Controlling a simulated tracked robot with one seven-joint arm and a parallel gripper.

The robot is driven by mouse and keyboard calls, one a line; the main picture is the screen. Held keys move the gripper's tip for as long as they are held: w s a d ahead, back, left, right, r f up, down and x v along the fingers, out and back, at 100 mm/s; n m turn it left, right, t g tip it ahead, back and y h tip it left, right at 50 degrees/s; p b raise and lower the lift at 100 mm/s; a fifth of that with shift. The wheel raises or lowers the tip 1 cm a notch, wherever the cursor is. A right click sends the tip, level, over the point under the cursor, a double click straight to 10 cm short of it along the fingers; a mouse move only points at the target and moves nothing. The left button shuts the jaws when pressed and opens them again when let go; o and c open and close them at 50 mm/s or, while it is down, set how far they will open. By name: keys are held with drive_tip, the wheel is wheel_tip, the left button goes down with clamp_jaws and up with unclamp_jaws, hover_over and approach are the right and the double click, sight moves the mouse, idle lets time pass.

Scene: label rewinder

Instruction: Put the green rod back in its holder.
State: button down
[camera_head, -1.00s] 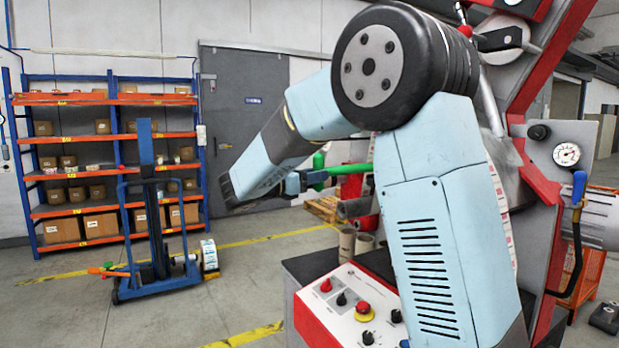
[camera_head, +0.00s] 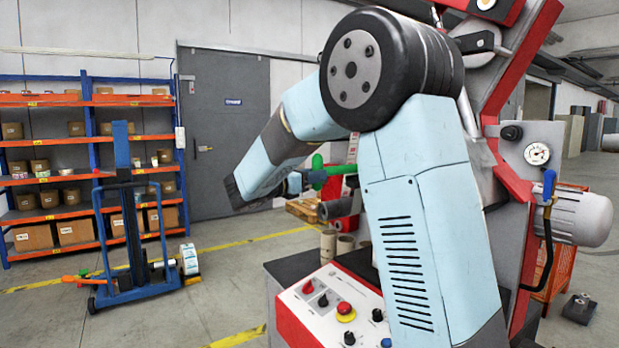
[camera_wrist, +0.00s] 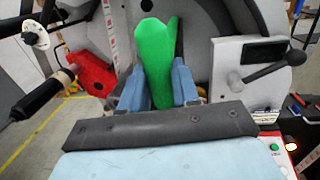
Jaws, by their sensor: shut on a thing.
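The green rod (camera_wrist: 158,62) stands up between the two blue fingers of my gripper (camera_wrist: 160,88) in the wrist view, and the fingers are shut on it. Its lower end is hidden behind the dark edge of my wrist. In the head view the green rod (camera_head: 320,168) shows left of the label rewinder (camera_head: 540,140), partly behind my arm. My gripper (camera_head: 294,183) shows there at the end of the forearm, and its fingertips are hard to make out. I cannot tell which part is the holder.
A control panel (camera_head: 330,300) with knobs and a red button stands below my arm. A blue lift trolley (camera_head: 125,230) and an orange shelf rack (camera_head: 45,185) stand at the left. In the wrist view a black lever (camera_wrist: 272,66) is to the right. Open floor lies between trolley and panel.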

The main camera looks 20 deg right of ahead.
drive_tip(key=shift+d+f, duration=0.2)
drive_tip(key=shift+d, duration=0.15)
drive_tip(key=shift+f, duration=1)
idle(0.9)
drive_tip(key=c, duration=0.8)
unclamp_jaws()
drive_tip(key=shift+o, duration=0.2)
